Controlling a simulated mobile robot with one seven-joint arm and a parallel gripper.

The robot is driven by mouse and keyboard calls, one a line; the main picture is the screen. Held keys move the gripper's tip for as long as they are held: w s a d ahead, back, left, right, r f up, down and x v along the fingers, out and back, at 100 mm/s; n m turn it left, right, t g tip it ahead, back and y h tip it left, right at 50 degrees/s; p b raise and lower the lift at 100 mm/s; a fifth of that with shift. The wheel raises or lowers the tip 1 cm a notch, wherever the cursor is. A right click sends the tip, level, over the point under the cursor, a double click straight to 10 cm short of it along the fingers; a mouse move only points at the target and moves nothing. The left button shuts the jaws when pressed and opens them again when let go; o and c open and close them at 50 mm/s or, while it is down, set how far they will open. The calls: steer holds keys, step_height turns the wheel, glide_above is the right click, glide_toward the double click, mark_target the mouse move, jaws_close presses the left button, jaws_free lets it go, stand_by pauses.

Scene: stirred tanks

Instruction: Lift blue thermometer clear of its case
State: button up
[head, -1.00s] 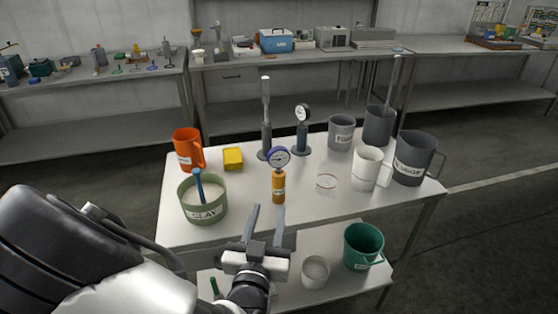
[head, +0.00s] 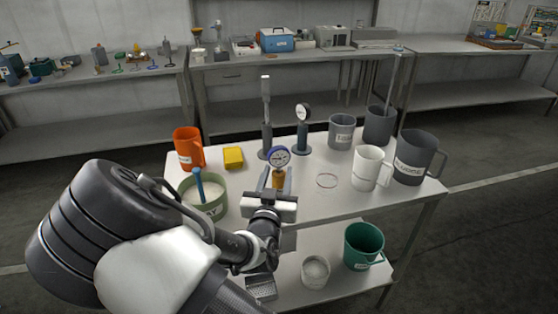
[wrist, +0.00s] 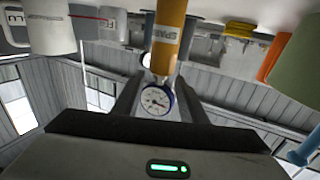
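The blue thermometer (head: 279,156) has a blue-rimmed white dial and stands upright in its orange case (head: 278,181) near the front of the table. In the wrist view, which looks upside down, the dial (wrist: 157,99) hangs below the labelled case (wrist: 168,38). My gripper (head: 276,176) is open, with one finger on each side of the case and dial in the picture. The wrist view also shows my gripper (wrist: 158,92) with gaps beside the dial; I see no contact. My gripper's body hides the lower case in the head view.
A CLAY tub (head: 213,208) with a blue handle stands close left of my gripper. An orange jug (head: 188,149), yellow box (head: 233,158) and two upright stands (head: 266,135) (head: 302,135) are behind. A white mug (head: 366,168) and grey jugs (head: 412,158) stand right.

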steer(key=shift+w, duration=0.1)
steer(key=shift+c, duration=0.4)
jaws_close()
